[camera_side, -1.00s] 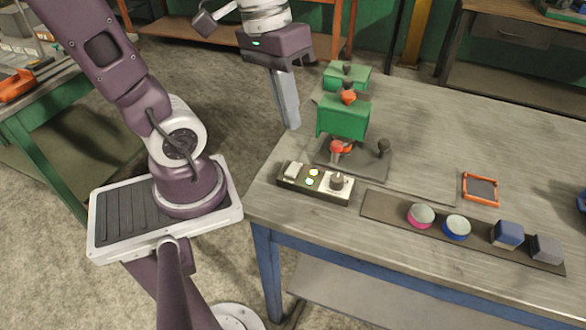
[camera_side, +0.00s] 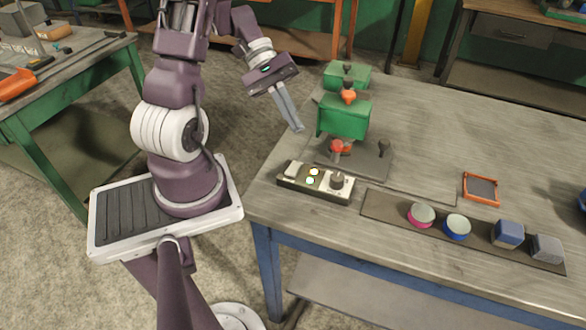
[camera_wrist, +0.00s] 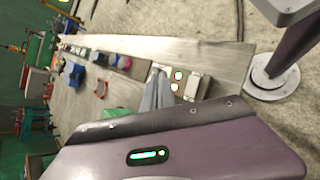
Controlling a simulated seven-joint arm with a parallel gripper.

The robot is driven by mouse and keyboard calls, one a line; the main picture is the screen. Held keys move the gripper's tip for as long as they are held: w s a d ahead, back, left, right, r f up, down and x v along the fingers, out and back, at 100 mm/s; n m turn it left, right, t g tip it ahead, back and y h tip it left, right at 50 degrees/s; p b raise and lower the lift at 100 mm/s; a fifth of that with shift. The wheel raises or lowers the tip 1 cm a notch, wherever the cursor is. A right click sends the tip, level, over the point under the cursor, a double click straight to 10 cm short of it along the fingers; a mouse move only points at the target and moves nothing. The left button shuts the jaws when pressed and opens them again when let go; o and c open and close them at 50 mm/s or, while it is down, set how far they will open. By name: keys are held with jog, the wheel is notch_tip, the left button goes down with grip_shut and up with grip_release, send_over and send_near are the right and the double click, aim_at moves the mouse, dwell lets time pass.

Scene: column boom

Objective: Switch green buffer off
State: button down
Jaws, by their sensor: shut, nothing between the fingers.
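The green buffer (camera_side: 343,117) is a green machine with orange-red parts on a dark base plate on the workbench. In front of it lies a control box (camera_side: 331,195) with a pale rocker switch (camera_side: 296,169), two lit round lamps (camera_side: 314,172) and a dark knob (camera_side: 337,180). My gripper (camera_side: 300,129) is shut and empty, tilted, with its tip above the bench's left edge, left of the buffer and behind the box.
A dark strip (camera_side: 383,206) along the front holds two round pieces and two blocks. An orange-framed tray (camera_side: 481,188) lies farther right. The bench top (camera_side: 440,130) between is clear.

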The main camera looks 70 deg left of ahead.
aim_at(291, 165)
jog(key=shift+s+d+f, duration=0.15)
jog(key=shift+f, duration=1.25)
jog(key=shift+s+d+f, duration=0.1)
jog(key=shift+f, duration=1.3)
jog(key=shift+s+d+f, duration=0.15)
jog(key=shift+f, duration=1.8)
jog(key=shift+r, duration=0.55)
jog(key=shift+w+a+r, duration=0.15)
jog(key=shift+r, duration=1.1)
jog(key=shift+w+a+r, duration=0.1)
jog(key=shift+a+r, duration=0.05)
jog(key=shift+r, duration=1.05)
